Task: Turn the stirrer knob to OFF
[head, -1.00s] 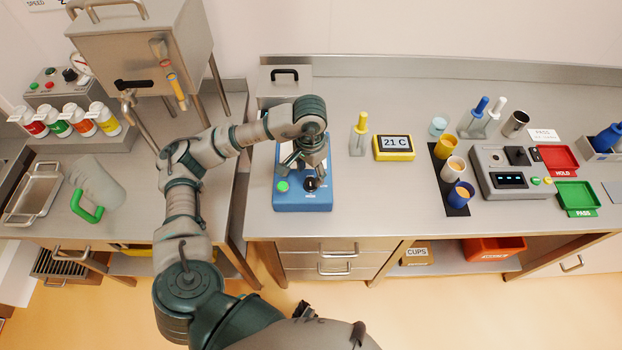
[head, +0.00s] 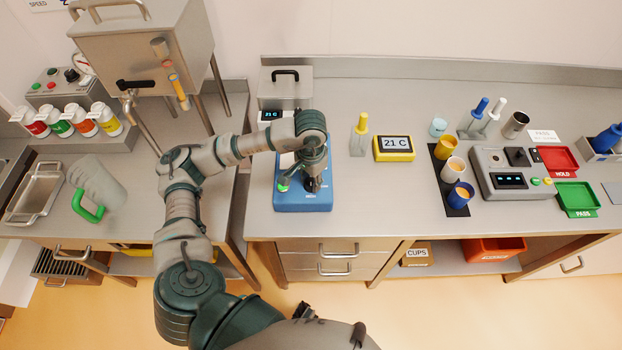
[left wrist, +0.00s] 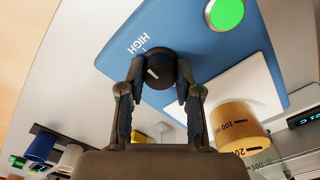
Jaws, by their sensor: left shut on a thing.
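The blue stirrer (head: 300,203) stands on the bench in the head view, with a green button on its front left. My left gripper (head: 313,184) is over its front right, pointing down and largely hiding the knob. In the left wrist view, the black stirrer knob (left wrist: 162,70) sits between the two fingertips of my left gripper (left wrist: 161,82), which is shut on it. A white line shows on the knob, and the word HIGH is printed beside it on the blue panel (left wrist: 195,35). The OFF marking is not visible. My right gripper is not in view.
An amber beaker (left wrist: 237,125) shows close to the gripper in the left wrist view.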

